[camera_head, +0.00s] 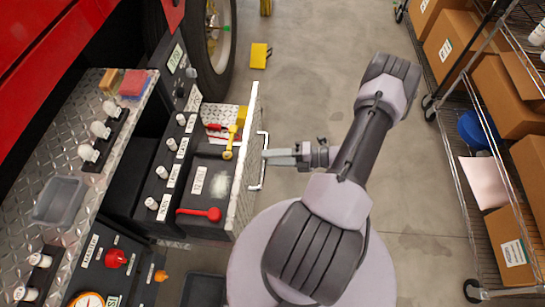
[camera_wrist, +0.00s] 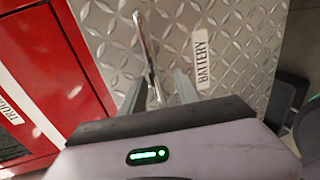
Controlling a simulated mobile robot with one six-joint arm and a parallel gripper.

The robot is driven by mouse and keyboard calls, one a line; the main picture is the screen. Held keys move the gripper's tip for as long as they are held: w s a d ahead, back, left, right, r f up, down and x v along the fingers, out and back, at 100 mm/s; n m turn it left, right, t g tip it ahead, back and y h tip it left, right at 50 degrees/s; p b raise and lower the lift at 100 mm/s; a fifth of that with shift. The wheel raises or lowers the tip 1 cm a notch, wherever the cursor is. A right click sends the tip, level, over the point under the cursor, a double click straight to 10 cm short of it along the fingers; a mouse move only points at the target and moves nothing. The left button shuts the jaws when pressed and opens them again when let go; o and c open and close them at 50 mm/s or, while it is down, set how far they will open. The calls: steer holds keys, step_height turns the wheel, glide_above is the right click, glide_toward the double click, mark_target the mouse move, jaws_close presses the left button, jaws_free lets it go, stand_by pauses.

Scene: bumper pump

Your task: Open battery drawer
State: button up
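The battery drawer has a diamond-plate front (camera_head: 242,165) and stands out from the truck's side, with its inside visible from above. In the wrist view its front (camera_wrist: 235,55) bears a BATTERY label (camera_wrist: 202,60). A metal bar handle (camera_head: 261,182) is on the front; it also shows in the wrist view (camera_wrist: 147,45). My gripper (camera_head: 268,155) is at the handle's middle. In the wrist view its fingers (camera_wrist: 158,88) stand apart on either side of the bar, with gaps visible. Whether a finger touches the bar is unclear.
Inside the drawer are a red lever (camera_head: 212,214) and a yellow tool (camera_head: 231,142). A red panel (camera_wrist: 45,70) is left in the wrist view. A wheel (camera_head: 212,40) and yellow block (camera_head: 260,55) lie beyond. A wire shelf (camera_head: 478,200) with boxes stands right; floor between is clear.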

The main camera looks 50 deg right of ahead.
steer(key=p+v, duration=0.3)
steer(key=v, duration=1.4)
steer(key=shift+s, duration=0.25)
steer(key=shift+d, duration=0.1)
